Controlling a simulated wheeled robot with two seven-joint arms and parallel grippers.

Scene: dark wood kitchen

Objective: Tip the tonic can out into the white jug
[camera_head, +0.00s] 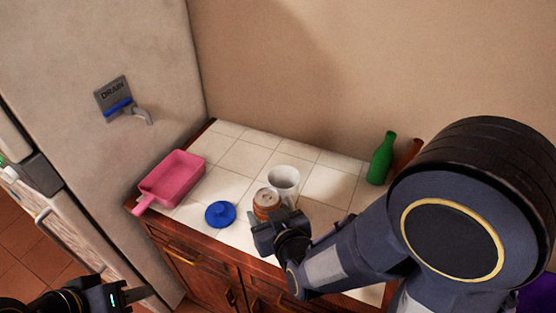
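The can (266,203), orange-brown with a silver top, is upright on the tiled counter near its front edge. The white jug (285,181) stands upright just behind it and to the right, with its open top showing. My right gripper (267,222) is at the front of the can, very close to it. Its fingertips are not clear, so I cannot tell whether they grip the can. My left gripper (132,294) is low at the bottom left, away from the counter, with nothing visible in it. I cannot tell its opening.
A blue lid (221,213) lies left of the can. A pink pan (174,178) sits at the counter's left end by the fridge (60,80). A green bottle (381,160) stands at the back right. Bare tiles lie between jug and bottle.

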